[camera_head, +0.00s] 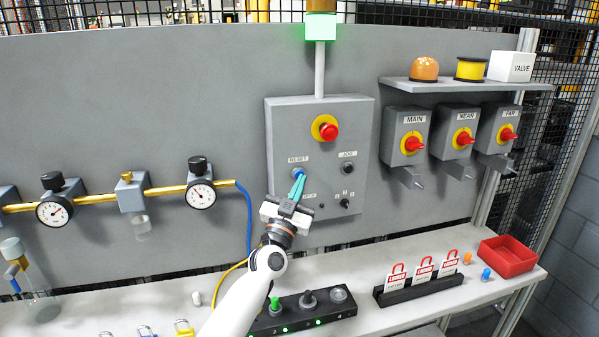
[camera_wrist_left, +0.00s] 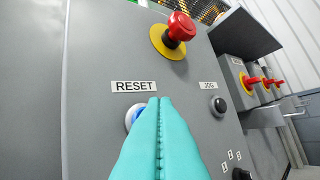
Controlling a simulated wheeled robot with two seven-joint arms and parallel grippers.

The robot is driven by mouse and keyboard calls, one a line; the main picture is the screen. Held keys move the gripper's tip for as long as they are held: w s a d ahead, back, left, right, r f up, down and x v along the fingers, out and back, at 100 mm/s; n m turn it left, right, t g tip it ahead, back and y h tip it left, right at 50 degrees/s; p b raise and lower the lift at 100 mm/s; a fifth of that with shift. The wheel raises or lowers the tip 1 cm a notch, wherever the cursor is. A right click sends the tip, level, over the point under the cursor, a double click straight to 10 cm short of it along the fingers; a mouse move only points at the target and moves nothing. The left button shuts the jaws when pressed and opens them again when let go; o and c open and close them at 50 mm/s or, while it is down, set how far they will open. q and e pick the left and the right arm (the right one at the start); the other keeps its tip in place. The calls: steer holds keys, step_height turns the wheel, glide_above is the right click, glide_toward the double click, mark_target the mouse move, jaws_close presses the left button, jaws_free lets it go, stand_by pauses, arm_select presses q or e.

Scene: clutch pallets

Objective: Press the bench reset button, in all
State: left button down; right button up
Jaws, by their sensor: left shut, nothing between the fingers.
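The blue reset button (camera_head: 298,173) sits under the RESET label on the grey control box (camera_head: 283,122). My left gripper (camera_head: 298,178) is shut and empty, its teal fingertips at the button's lower right in the head view. In the left wrist view the fingers (camera_wrist_left: 160,104) cover the right part of the blue button (camera_wrist_left: 135,115); its left rim shows. I cannot tell whether the fingertips touch it. My right gripper is not in view.
A red emergency stop (camera_head: 327,129) is above the reset button, and a black JOG button (camera_head: 347,168) is to its right. A selector knob (camera_head: 345,203) is below. Black button strip (camera_head: 340,309), lockout tags (camera_head: 423,268) and red bin (camera_head: 507,257) stand on the bench.

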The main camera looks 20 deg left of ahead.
arm_select(q)
steer(key=s+d+p, duration=0.1)
steer(key=s+p, duration=0.1)
steer(key=s+d+p, duration=0.2)
steer(key=shift+s, duration=0.1)
stand_by(0.5)
steer(key=shift+a, duration=0.1)
stand_by(0.5)
